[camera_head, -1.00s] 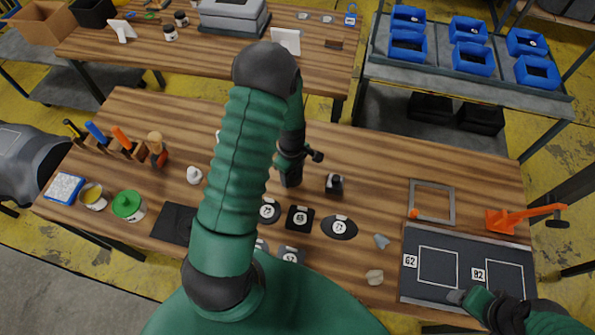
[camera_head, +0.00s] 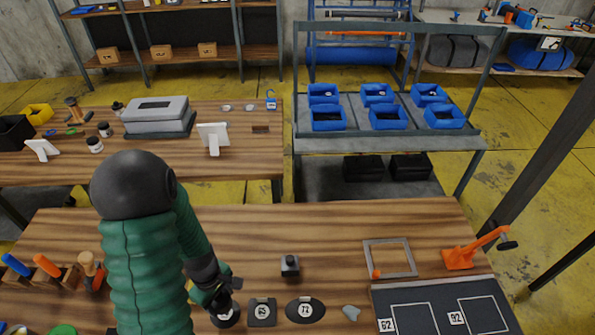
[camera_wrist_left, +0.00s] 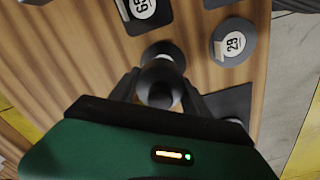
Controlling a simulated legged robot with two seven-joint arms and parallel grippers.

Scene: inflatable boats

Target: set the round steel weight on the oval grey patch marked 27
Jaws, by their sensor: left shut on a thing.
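My left gripper (camera_head: 224,292) is shut on the round steel weight (camera_wrist_left: 160,86), whose rounded top shows between the fingers in the left wrist view. A dark disc shows just beyond it; I cannot tell whether that is its base or a patch. My right gripper is out of view.
A dark block weight (camera_head: 289,266) stands behind the square and oval patches. Another labelled patch (camera_wrist_left: 233,42) shows in the left wrist view.

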